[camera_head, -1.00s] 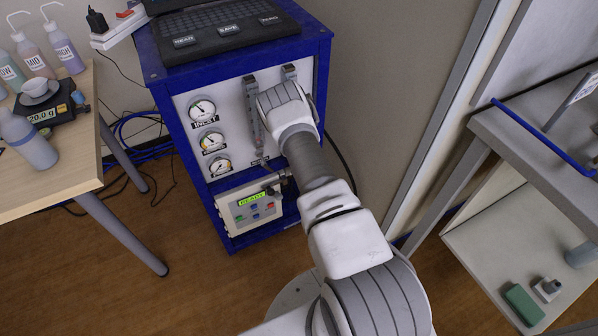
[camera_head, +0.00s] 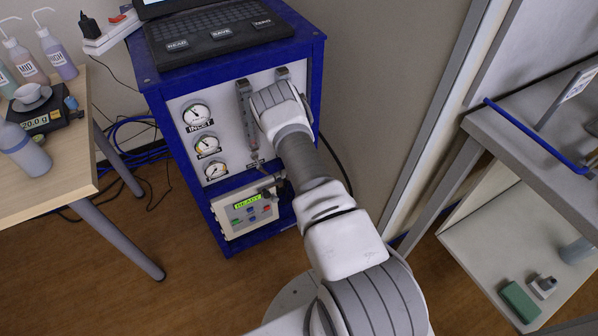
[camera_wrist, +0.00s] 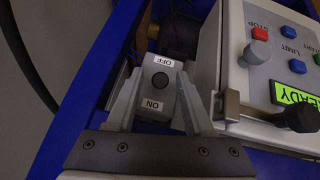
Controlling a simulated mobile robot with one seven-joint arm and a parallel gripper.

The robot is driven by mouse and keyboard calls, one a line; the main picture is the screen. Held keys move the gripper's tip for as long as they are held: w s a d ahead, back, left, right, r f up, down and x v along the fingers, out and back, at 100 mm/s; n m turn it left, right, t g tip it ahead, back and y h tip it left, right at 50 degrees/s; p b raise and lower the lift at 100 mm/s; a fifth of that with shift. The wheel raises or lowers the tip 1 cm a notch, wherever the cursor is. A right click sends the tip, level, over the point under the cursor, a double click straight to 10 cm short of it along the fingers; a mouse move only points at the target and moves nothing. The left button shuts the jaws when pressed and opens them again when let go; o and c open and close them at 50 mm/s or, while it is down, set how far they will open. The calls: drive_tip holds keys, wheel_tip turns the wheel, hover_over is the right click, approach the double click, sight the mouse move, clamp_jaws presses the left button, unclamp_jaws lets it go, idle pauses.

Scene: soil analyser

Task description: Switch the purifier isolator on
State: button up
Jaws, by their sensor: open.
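The isolator (camera_wrist: 172,73) is a grey unit between my open fingers in the wrist view. It has an OFF label near its far end, an ON label near my palm and a dark round spot between them. My gripper (camera_wrist: 158,80) is open, with one finger on each side of the isolator's face. I cannot tell whether the fingers touch it, or which position it is set to. In the head view my arm hides the isolator and the fingers.
The control box (camera_wrist: 257,75) with coloured buttons, a READY display and a black knob (camera_wrist: 298,118) stands close right of my fingers. The blue cabinet (camera_head: 226,238) frames the space, with gauges (camera_head: 196,115) on its panel. A table (camera_head: 62,180) stands left, a grey cart (camera_head: 530,165) right.

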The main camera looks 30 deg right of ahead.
drive_tip(key=p+v, duration=0.4)
drive_tip(key=v, duration=1.2)
drive_tip(key=shift+s+r, duration=0.2)
drive_tip(key=shift+r, duration=0.1)
drive_tip(key=shift+w+r, duration=0.1)
drive_tip(key=w+a+r+m, duration=0.1)
drive_tip(key=a+r, duration=0.1)
drive_tip(key=r, duration=1.2)
drive_tip(key=w+a+r+m, duration=0.1)
drive_tip(key=a+r, duration=0.2)
drive_tip(key=r, duration=1.1)
drive_tip(key=s+a+r+g+y, duration=0.1)
drive_tip(key=s+a+r, duration=0.4)
drive_tip(key=s+r, duration=0.55)
drive_tip(key=s+a+r+g, duration=0.1)
drive_tip(key=s+a+r, duration=0.55)
drive_tip(key=s, duration=0.75)
wheel_tip(320, 180, up, 15)
drive_tip(key=d+p, duration=0.1)
drive_tip(key=p, duration=1.2)
drive_tip(key=shift+s+p, duration=0.35)
drive_tip(key=shift+s, duration=0.15)
